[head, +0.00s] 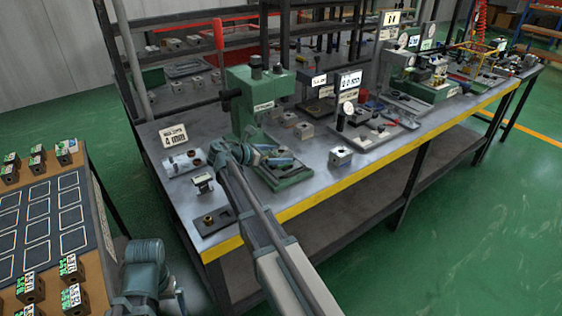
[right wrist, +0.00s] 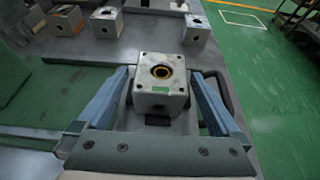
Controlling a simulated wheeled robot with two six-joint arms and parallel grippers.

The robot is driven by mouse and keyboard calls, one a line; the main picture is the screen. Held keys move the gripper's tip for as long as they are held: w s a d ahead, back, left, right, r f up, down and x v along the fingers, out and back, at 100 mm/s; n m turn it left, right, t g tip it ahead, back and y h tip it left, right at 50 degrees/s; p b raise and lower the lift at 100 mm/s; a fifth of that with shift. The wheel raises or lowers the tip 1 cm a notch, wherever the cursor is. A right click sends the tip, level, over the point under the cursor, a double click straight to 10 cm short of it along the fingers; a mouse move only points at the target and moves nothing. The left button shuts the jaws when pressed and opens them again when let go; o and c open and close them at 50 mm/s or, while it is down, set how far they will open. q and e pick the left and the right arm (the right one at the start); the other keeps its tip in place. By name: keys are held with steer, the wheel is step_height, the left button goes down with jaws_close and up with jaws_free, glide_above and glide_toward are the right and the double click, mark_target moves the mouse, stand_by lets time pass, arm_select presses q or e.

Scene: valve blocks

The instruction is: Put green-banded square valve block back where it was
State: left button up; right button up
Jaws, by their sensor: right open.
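The fingers are spread, with a gap on each side of the block. In the head view my right gripper (head: 278,158) is over the base of the green press (head: 258,95); I cannot clearly pick out the block there. My left gripper is out of view.
Another block (head: 341,156) stands on the grey bench (head: 330,185), right of the press. Several blocks stand beyond the gripper in the right wrist view, one at the right (right wrist: 196,30). A board with outlined squares (head: 40,215) and tagged blocks is at the left.

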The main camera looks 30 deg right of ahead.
steer(key=shift+x, duration=0.95)
jaws_close()
